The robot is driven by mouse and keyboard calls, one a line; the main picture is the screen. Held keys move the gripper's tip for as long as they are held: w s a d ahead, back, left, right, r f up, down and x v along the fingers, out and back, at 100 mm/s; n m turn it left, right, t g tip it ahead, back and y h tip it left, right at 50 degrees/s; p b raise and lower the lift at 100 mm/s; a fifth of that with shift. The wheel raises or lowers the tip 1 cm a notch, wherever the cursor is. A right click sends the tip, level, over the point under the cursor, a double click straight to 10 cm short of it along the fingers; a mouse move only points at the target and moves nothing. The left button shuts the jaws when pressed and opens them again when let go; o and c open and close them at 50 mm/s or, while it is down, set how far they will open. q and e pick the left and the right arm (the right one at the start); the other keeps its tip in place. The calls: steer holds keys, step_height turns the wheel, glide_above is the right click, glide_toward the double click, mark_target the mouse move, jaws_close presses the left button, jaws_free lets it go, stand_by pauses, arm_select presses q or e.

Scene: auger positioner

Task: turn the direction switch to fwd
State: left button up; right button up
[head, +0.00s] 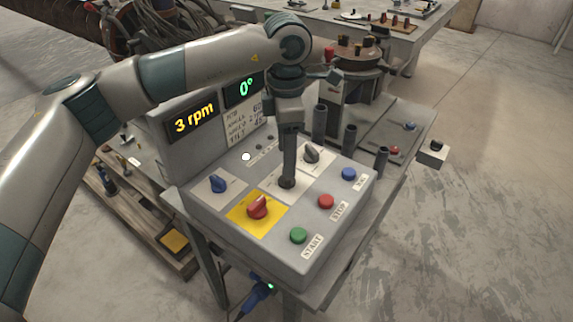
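A grey control box (205,200) with sloped top carries several rotary switches: a blue one (217,183), a red one on a yellow plate (257,206) and a grey one (311,153). The labels are too small to read, so I cannot tell for sure which is the direction switch. My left gripper (287,182) points straight down at a white plate in the middle of the panel. Its fingertips are at a dark round part there, which they mostly hide. I cannot tell whether the fingers grip it. My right gripper is not in view.
Green START (299,236), red STOP (326,201) and blue (348,174) buttons line the panel's right side. Displays behind read 3 rpm (194,120) and 0° (245,88). Dark upright posts (350,138) stand beyond the box. A white dot (246,156) shows left of the gripper.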

arm_select(q)
step_height(320, 180, up, 12)
steer(key=b, duration=0.1)
steer(key=shift+r, duration=0.25)
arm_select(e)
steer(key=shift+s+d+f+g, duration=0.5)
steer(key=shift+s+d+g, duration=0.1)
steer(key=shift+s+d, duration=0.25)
